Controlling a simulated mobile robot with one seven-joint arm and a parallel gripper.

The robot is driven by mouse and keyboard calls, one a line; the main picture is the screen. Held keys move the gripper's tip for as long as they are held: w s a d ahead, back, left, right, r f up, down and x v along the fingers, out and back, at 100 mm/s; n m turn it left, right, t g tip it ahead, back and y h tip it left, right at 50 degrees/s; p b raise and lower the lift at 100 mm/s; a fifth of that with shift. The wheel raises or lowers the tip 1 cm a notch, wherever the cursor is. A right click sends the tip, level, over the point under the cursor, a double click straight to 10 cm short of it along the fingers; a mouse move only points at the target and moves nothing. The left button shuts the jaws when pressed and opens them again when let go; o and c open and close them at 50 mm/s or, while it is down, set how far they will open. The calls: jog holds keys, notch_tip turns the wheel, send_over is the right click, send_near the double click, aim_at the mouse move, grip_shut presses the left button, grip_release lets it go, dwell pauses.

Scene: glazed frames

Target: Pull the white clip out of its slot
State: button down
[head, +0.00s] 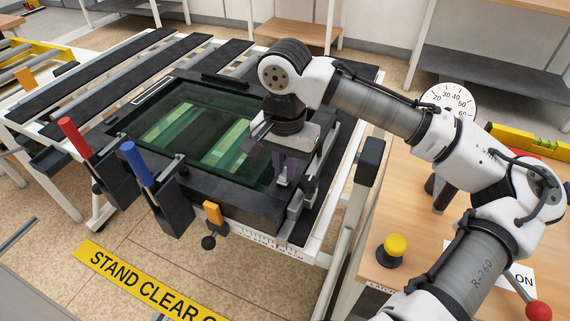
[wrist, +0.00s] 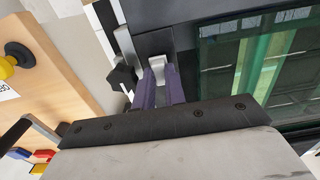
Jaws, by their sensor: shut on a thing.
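The white clip (wrist: 157,62) stands at the right edge of the dark frame around the green glass panel (head: 200,140). In the wrist view it shows between the tips of my purple fingers. In the head view a small pale part of the clip (head: 283,181) shows just under the fingertips. My gripper (head: 286,173) points down at the frame's near right corner and is shut on the clip; it also shows in the wrist view (wrist: 160,76). The fingers hide part of the clip, and I cannot tell how deep it sits in its slot.
A red-handled lever (head: 70,130) and a blue-handled lever (head: 134,158) stand at the frame's left front. An orange knob (head: 212,212) is on the front edge. A wooden bench (head: 400,276) with a yellow button (head: 396,246) is at right. A dark-capped post (head: 371,156) stands close by.

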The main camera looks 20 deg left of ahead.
aim_at(285, 172)
jog(key=shift+r+p, duration=0.35)
jog(key=shift+r, duration=0.05)
jog(key=shift+r+p, duration=1.4)
jog(key=shift+p, duration=0.3)
jog(key=shift+f, duration=0.1)
